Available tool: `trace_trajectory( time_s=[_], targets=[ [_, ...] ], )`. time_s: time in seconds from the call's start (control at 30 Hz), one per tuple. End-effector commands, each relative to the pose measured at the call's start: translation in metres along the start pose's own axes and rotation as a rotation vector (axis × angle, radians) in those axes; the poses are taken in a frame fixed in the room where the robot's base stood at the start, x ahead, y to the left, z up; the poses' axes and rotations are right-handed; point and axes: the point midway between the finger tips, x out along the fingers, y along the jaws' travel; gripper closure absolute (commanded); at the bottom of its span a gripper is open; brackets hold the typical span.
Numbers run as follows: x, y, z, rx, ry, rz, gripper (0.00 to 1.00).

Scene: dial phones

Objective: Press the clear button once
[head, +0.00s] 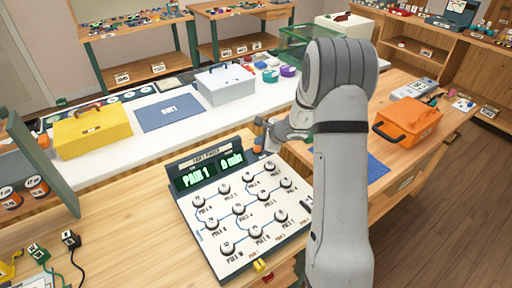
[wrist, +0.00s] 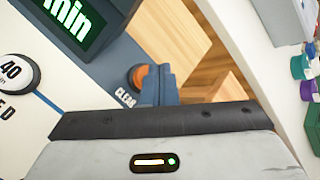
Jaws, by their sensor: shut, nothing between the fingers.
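The dial panel (head: 188,205) lies on the wooden bench, a white board with several round dials. Its display (head: 195,179) reads "PAIR 1" and "0 min". The orange clear button (wrist: 137,77) sits at the panel's dark edge, beside the printed word CLEAR (wrist: 124,97). In the head view my gripper (head: 264,133) is at the panel's upper right corner. I cannot tell whether the fingers touch the button.
A yellow toolbox (head: 92,132), a blue mat (head: 170,112) and a light grey box (head: 226,84) stand on the white counter behind. An orange toolbox (head: 408,124) stands to the right. Bare wooden bench (head: 120,225) lies left of the panel.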

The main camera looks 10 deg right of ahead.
Motion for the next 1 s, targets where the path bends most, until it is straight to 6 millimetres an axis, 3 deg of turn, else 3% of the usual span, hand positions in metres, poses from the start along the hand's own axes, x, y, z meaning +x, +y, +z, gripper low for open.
trace_trajectory(
  time_s=[0.67,1.0],
  targets=[
    [-0.041,-0.03,0.03,-0.001,-0.001,-0.001,1.0],
    [-0.042,-0.03,0.031,-0.001,0.0,0.0,1.0]
  ],
)
